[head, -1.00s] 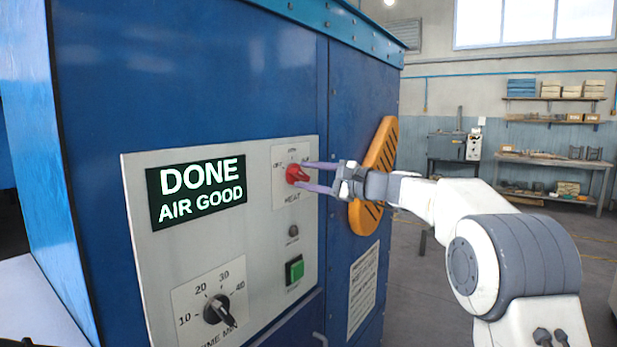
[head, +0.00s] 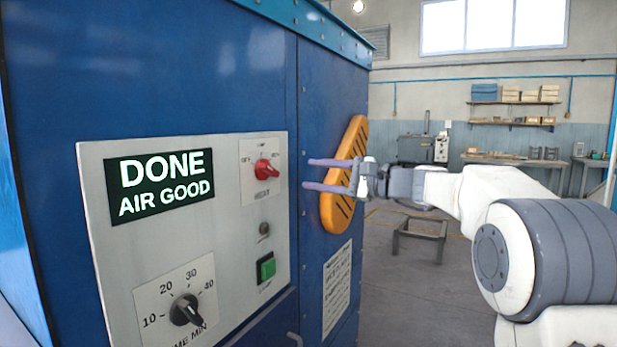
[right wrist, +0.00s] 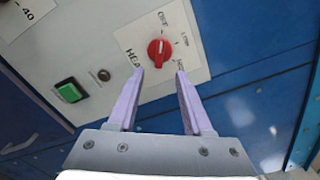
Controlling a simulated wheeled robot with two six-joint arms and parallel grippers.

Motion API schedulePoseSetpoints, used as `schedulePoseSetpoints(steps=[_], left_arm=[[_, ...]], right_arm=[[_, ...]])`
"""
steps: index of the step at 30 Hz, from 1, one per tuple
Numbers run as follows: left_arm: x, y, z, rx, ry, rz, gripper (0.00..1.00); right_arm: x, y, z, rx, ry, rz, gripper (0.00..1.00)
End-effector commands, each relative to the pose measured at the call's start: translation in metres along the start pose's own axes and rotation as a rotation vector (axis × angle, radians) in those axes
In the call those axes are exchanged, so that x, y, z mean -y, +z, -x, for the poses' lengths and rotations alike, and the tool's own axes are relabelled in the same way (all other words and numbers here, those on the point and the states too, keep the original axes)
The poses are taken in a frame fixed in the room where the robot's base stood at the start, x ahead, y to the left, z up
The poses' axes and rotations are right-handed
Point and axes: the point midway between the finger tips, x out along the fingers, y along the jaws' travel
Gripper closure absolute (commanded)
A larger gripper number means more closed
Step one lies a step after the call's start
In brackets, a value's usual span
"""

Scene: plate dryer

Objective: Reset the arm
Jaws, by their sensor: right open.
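My right gripper (head: 308,174) is open and empty in the head view, to the right of the red heat knob (head: 266,169) and apart from it. Its purple fingers point left toward the blue dryer cabinet (head: 215,75). In the right wrist view the red knob (right wrist: 159,49) shows beyond the open fingertips, with nothing between the jaws. The display (head: 160,185) reads DONE, AIR GOOD. My left gripper is not in view.
The control panel (head: 115,265) also holds a green button (head: 266,268) and a black time dial (head: 187,310). An orange slotted guard (head: 345,175) sits on the cabinet side behind my gripper. Open floor (head: 400,290) lies right, with a low stand (head: 420,238).

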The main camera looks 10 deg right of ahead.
Motion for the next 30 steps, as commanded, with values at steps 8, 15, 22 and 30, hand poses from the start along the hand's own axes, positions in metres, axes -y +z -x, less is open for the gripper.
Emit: schedulePoseSetpoints(steps=[8,15,22,30], left_arm=[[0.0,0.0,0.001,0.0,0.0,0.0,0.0],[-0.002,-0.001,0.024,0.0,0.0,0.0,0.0],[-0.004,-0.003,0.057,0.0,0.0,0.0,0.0],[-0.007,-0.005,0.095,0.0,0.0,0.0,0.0]], right_arm=[[-0.002,0.003,-0.002,0.001,0.009,0.003,0.5],[-0.084,0.06,-0.031,0.013,0.296,0.099,0.5],[-0.231,0.151,-0.003,0.117,0.799,0.399,0.5],[-0.353,0.212,0.128,0.419,1.325,0.975,0.5]])
